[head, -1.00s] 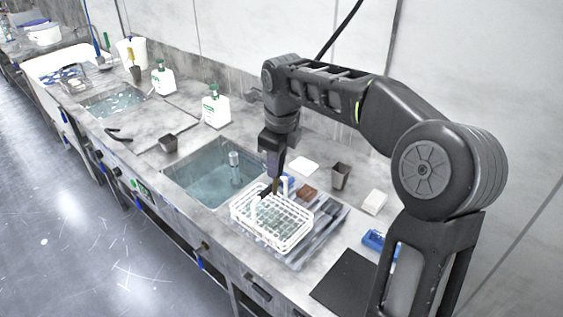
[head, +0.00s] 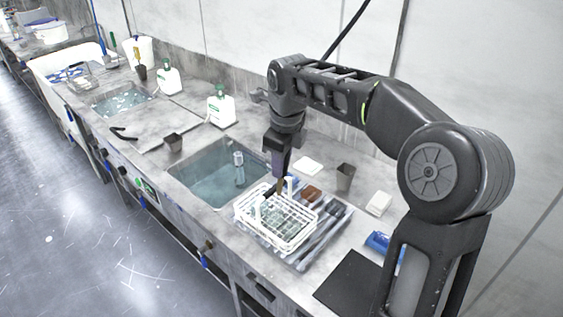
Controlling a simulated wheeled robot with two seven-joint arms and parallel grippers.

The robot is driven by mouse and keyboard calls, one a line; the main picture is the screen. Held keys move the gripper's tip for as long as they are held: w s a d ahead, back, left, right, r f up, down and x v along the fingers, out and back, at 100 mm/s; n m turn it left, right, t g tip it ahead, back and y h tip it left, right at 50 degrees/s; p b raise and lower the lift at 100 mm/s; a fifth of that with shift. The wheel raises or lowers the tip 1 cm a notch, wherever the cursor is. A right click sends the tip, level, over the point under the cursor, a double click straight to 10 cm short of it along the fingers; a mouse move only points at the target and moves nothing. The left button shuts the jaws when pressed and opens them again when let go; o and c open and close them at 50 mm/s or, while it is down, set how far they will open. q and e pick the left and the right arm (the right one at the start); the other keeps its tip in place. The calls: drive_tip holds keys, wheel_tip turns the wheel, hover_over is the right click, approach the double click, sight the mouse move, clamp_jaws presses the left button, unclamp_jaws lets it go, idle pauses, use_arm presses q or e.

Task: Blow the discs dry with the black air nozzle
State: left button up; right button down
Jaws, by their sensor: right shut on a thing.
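The white wire basket (head: 285,243) sits at the front left of the grey ribbed tray (head: 325,240). Greenish, glassy discs (head: 277,222) show through its wires; how wet they are cannot be told. My right gripper (head: 278,190) points down over the basket and is shut, apparently on its handle; the fingertips are small and partly hidden. A black curved tool (head: 124,134), possibly the air nozzle, lies on the bench left of the water-filled sink. My left gripper is not in view.
The sink (head: 210,185) with a clear cylinder (head: 239,168) lies left of the basket. A dark cup (head: 345,176), white block (head: 378,203), blue object (head: 380,243) and black mat (head: 352,285) are to the right. White bottles (head: 221,108) stand behind.

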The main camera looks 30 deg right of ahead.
drive_tip(key=w+a, duration=0.2)
drive_tip(key=w, duration=0.4)
idle(0.6)
drive_tip(key=shift+w+r, duration=0.1)
idle(1.0)
wheel_tip(320, 180, up, 5)
drive_tip(key=shift+f, duration=0.1)
idle(0.4)
drive_tip(key=shift+d, duration=0.1)
idle(1.0)
